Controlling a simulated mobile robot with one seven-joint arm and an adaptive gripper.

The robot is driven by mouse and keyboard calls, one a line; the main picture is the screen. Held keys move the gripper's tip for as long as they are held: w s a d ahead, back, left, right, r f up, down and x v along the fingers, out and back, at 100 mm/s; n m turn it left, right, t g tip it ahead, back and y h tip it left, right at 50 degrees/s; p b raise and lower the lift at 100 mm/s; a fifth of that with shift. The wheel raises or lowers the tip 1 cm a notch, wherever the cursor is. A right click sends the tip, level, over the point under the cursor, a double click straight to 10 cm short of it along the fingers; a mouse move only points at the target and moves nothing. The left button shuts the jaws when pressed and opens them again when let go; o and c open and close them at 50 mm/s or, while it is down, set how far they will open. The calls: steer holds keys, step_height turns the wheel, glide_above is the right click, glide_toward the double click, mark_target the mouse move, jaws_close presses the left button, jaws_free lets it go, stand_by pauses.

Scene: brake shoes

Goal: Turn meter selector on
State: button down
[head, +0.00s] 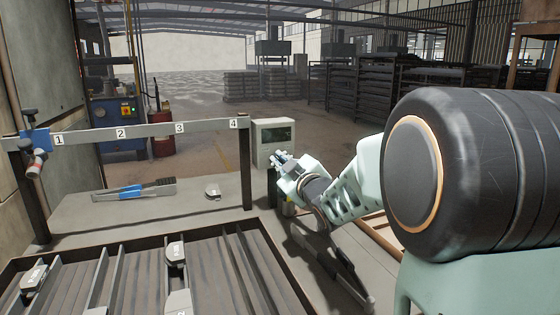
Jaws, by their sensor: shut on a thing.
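The meter (273,135) is a pale box with a dark display, standing just right of the post below number 4. My gripper (278,158) reaches in from the right, with its fingers at the lower part of the meter's front. The fingers are shut at the meter's face, where the selector appears to be. The selector itself is hidden behind the fingers, so its position cannot be read. The display looks dark, with no readable figures.
A blue-handled brush (133,191) and a small grey part (212,190) lie on the bench. A slatted tray (140,246) holding several metal pieces is in front.

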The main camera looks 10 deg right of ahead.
steer(key=shift+m, duration=0.3)
steer(key=shift+w+d+m+p, duration=0.15)
steer(key=shift+m+p, duration=1.4)
steer(key=shift+m, duration=2.25)
steer(key=shift+s+d+m+p, duration=0.1)
steer(key=shift+d+m+p, duration=0.15)
steer(key=shift+m+p, duration=2.45)
steer(key=m+b, duration=0.2)
steer(key=shift+m, duration=0.3)
steer(key=c, duration=2.1)
jaws_free()
steer(key=s+d, duration=0.2)
steer(key=s, duration=0.9)
steer(key=shift+s+d, duration=0.15)
steer(key=shift+s, duration=0.2)
